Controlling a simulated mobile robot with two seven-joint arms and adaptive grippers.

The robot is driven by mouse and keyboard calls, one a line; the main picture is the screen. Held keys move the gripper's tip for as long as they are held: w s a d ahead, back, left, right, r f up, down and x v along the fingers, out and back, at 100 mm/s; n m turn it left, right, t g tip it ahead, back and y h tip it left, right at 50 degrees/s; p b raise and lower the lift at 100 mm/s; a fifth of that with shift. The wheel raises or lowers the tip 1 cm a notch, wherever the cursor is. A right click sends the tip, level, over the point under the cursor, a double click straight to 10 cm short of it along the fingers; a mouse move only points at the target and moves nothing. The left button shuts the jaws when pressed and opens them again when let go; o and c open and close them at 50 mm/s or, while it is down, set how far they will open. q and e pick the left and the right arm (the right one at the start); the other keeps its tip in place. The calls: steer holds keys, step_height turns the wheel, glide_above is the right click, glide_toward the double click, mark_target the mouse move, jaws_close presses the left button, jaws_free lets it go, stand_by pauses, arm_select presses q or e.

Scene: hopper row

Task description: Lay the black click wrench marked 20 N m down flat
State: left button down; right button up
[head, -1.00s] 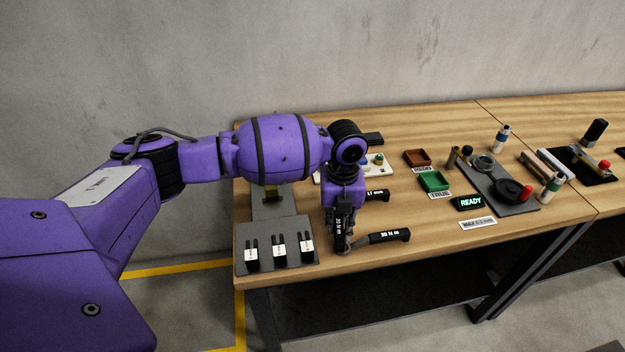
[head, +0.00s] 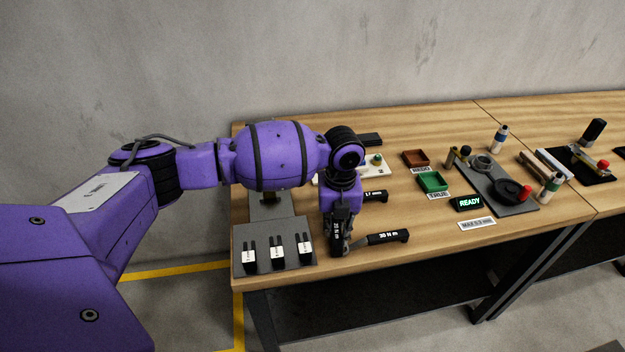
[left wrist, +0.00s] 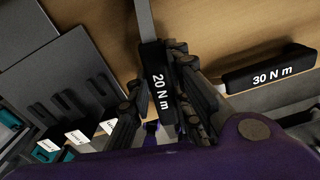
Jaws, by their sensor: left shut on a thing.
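The black click wrench marked 20 N m (left wrist: 159,85) is between the fingers of my left gripper (left wrist: 165,110) in the left wrist view. Its white label faces the camera, and a grey shaft runs from it to the top edge. In the head view the wrench (head: 336,230) stands out only as a dark strip with white lettering at my left gripper (head: 338,240). The gripper is shut on it, low over the front part of the wooden table. I cannot tell whether the wrench touches the table. My right gripper is in neither view.
A black wrench marked 30 N m (head: 388,236) lies just right of the gripper. Another black-handled wrench (head: 375,196) lies behind. A grey rack with several black slotted pieces (head: 248,262) stands at the left.

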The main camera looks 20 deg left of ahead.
arm_select(q)
steer(key=c, duration=1.5)
jaws_free()
steer(key=shift+r, duration=0.1)
steer(key=shift+c, duration=0.2)
step_height(320, 180, up, 12)
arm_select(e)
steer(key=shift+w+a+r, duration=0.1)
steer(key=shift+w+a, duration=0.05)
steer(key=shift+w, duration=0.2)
